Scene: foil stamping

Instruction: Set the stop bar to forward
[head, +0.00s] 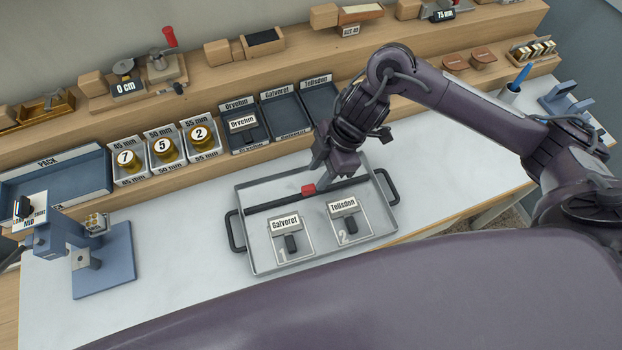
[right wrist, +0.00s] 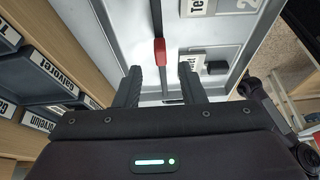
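A dark bar with a red block (head: 308,190), apparently the stop bar, crosses the metal tray (head: 258,263) behind two labelled plates. In the right wrist view the bar (right wrist: 160,20) and its red block (right wrist: 159,51) run lengthwise up the picture. My right gripper (head: 320,177) is at the bar, close to the red block. In the right wrist view its fingers (right wrist: 159,80) are apart, one on either side of the bar's line. I cannot tell whether they touch it. My left gripper is not in view.
The Galveret plate (head: 291,243) and Tellsdon plate (head: 348,220) lie in the tray's front part. A blue press (head: 105,262) stands at left. Labelled bins (head: 247,142) and brass weights (head: 163,150) line the back. The white tabletop (head: 185,235) is clear between press and tray.

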